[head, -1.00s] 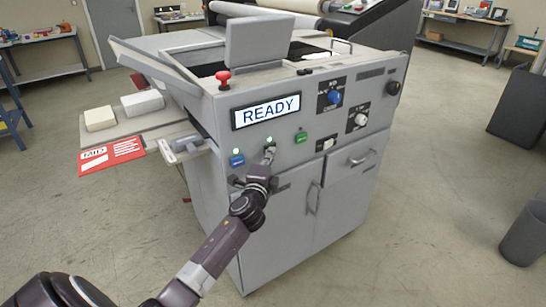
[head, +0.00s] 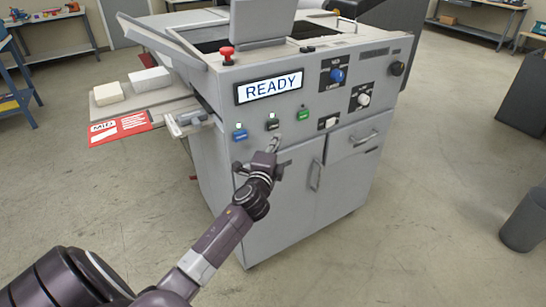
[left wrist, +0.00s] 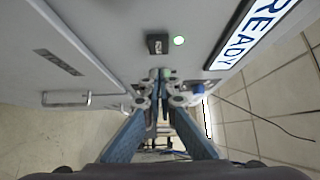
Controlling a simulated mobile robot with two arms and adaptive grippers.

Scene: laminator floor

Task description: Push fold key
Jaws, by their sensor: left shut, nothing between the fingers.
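The grey machine (head: 262,170) has a row of keys below its lit READY display (head: 269,87). A blue key (head: 240,134), a dark key (head: 272,125) and a green key (head: 303,114) sit in that row. The dark key also shows in the left wrist view (left wrist: 158,44), with a lit green lamp beside it; its label is too small to read. My left gripper (head: 275,141) is shut and empty, just below the dark key in the head view and apart from it. Its closed fingertips show in the left wrist view (left wrist: 160,76). My right gripper is out of view.
A red stop button (head: 227,54) and knobs stand out from the machine. A side table (head: 165,116) with paper stacks and a red sign juts out at left. Door handles (head: 316,175) lie right of my gripper. A bin (head: 528,222) stands at right; the floor between is clear.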

